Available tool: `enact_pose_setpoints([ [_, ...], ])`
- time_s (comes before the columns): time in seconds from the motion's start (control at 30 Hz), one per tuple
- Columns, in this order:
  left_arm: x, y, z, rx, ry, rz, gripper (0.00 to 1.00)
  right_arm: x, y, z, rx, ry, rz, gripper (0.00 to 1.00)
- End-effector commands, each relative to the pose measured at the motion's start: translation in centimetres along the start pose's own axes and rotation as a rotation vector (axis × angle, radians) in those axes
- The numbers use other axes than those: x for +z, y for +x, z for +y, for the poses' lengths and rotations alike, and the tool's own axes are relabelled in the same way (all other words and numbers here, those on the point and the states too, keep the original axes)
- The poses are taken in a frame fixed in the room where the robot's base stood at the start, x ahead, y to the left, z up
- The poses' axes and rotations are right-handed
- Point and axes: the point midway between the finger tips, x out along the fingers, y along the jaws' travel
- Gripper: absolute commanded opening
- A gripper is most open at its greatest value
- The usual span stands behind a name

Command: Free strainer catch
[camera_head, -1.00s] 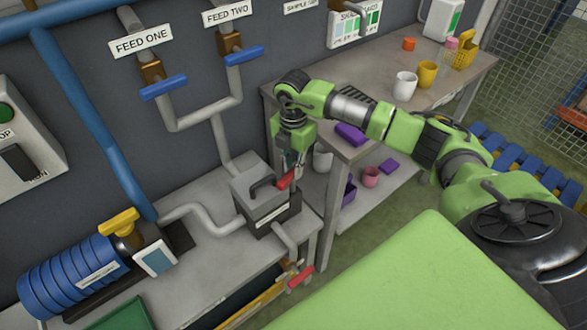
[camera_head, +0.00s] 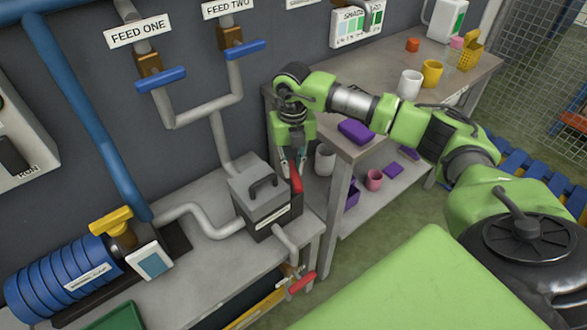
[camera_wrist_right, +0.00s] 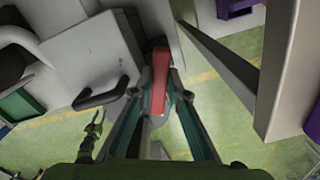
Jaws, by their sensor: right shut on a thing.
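The strainer is a grey box (camera_head: 262,196) with a dark handle on its lid and a dark lower part, standing on the bench at the end of a pipe. Its red catch (camera_head: 297,182) is on the box's right side and now stands nearly upright. My right gripper (camera_head: 291,163) reaches down over it and is shut on the catch. In the right wrist view the red catch (camera_wrist_right: 161,80) lies between the two fingers (camera_wrist_right: 158,108), with the dark lid handle to the left. My left gripper is out of view.
A red-handled valve (camera_head: 302,282) sits below the strainer at the bench's front. A shelf table (camera_head: 345,150) with cups and purple pieces stands close on the right. Blue feed valve handles (camera_head: 160,78) are on the wall. A blue cylinder (camera_head: 65,285) lies at left.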

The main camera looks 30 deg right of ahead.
Motion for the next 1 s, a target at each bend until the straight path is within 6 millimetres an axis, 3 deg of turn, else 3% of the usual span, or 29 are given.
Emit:
enact_pose_setpoints([
  [0.4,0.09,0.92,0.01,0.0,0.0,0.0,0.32,0.13,-0.12,0.12,0.002,-0.195,-0.005,0.0],
  [0.97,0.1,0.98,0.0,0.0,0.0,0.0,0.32,0.16,-0.2,0.13,0.001,-0.224,-0.006,0.0],
  [1.0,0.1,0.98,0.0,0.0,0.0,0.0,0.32,0.16,-0.2,0.13,0.001,-0.224,-0.006,0.2],
])
